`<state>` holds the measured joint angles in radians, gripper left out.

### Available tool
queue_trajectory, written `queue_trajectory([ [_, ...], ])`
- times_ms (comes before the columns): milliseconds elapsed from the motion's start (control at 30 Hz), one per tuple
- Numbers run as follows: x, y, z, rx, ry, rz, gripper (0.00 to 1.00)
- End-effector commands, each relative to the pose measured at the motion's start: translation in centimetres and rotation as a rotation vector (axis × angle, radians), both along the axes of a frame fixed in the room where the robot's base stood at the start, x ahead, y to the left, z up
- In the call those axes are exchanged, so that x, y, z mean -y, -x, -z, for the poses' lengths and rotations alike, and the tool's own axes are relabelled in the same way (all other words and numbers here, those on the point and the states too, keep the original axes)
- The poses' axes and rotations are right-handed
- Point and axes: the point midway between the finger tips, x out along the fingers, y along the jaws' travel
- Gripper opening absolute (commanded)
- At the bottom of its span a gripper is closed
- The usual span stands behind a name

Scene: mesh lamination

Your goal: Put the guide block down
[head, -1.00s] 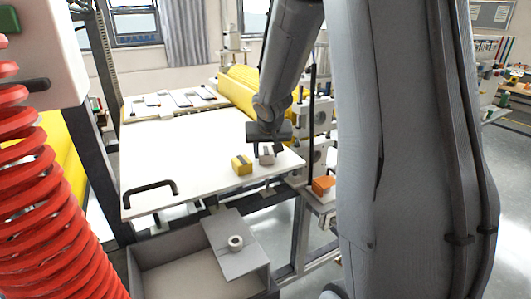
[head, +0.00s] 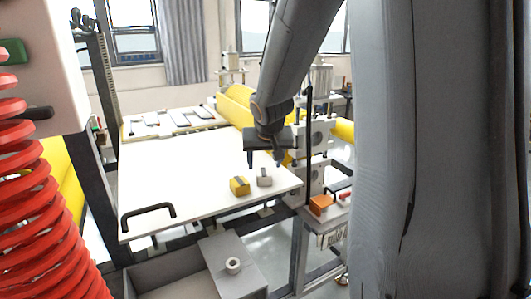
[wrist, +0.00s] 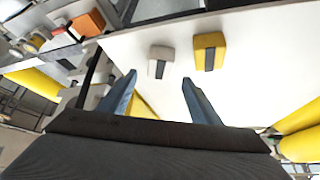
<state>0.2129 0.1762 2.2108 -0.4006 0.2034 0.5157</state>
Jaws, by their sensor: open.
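Two small blocks stand side by side on the white table (head: 190,178) near its right edge: a yellow block with a dark stripe (head: 239,186) and a pale grey block with a dark stripe (head: 264,177). I cannot tell by looks alone which is the guide block. My gripper (head: 264,160) is open and empty, above the table and behind the grey block, apart from both. In the wrist view my open fingers (wrist: 159,79) have nothing between them; the grey block (wrist: 160,62) and yellow block (wrist: 209,52) are beyond the fingertips.
A black handle (head: 148,214) is at the table's front left. An orange block (head: 320,204) sits on a lower ledge at the right. A white ring (head: 233,266) lies on a grey box lid below. The table's middle is clear.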

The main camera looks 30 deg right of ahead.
Motion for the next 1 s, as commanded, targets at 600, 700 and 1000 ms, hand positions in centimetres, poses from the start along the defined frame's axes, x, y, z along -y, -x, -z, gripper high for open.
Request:
queue_trajectory([
  [600,-5.4,6.7,0.1,-0.112,-0.021,-0.099,0.57],
  [700,-9.0,11.1,3.5,-0.211,-0.039,-0.192,0.57],
  [1000,-14.0,19.2,8.1,-0.372,-0.069,-0.353,0.57],
])
